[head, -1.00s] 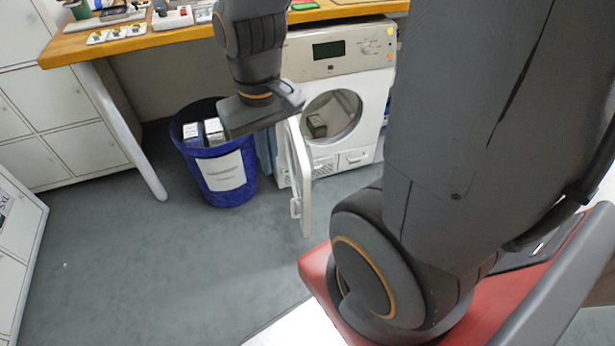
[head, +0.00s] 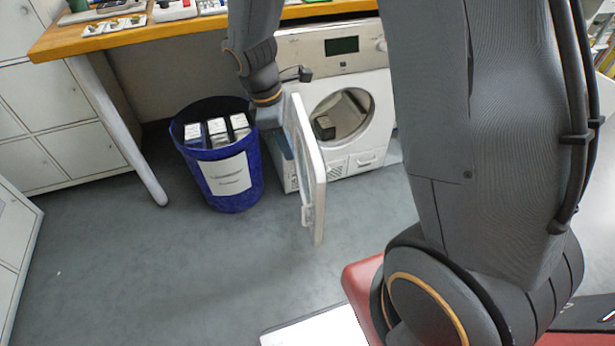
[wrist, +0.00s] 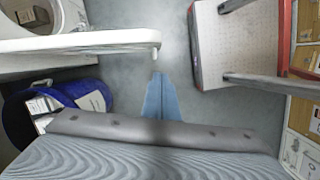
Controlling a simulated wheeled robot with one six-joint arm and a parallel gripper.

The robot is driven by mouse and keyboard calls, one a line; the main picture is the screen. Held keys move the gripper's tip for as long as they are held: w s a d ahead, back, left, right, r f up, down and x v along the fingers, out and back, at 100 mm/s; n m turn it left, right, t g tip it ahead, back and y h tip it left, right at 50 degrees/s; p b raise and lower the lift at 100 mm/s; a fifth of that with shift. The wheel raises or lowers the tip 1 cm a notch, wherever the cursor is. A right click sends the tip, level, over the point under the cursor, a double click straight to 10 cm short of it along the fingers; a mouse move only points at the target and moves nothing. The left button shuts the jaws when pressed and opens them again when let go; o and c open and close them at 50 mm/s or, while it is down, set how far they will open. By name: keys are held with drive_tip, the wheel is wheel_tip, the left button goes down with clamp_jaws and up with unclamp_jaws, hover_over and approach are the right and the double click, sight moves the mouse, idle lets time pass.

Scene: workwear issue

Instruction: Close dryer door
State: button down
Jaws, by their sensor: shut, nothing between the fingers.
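The white dryer (head: 350,65) stands under the bench with its round drum opening (head: 352,108) showing a dark box inside. Its white-framed door (head: 312,170) stands wide open, swung out toward me and seen nearly edge-on. In the wrist view the door (wrist: 80,42) crosses the upper left, its free end near the middle. My gripper (head: 284,143) is low on the left side of the door, on the side toward the bin, partly hidden by it.
A blue bin (head: 228,185) with several boxes stands close left of my gripper. The wooden bench top (head: 150,35) is above. Grey floor in front of the door is clear. A red-edged chair-like object (wrist: 225,45) shows in the wrist view.

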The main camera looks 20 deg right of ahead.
drive_tip(key=w+d+f+n, duration=0.1)
drive_tip(key=d+f, duration=0.4)
drive_tip(key=f, duration=0.7)
drive_tip(key=shift+d+n+b, duration=0.2)
drive_tip(key=shift+n+b, duration=0.25)
drive_tip(key=shift+n, duration=0.05)
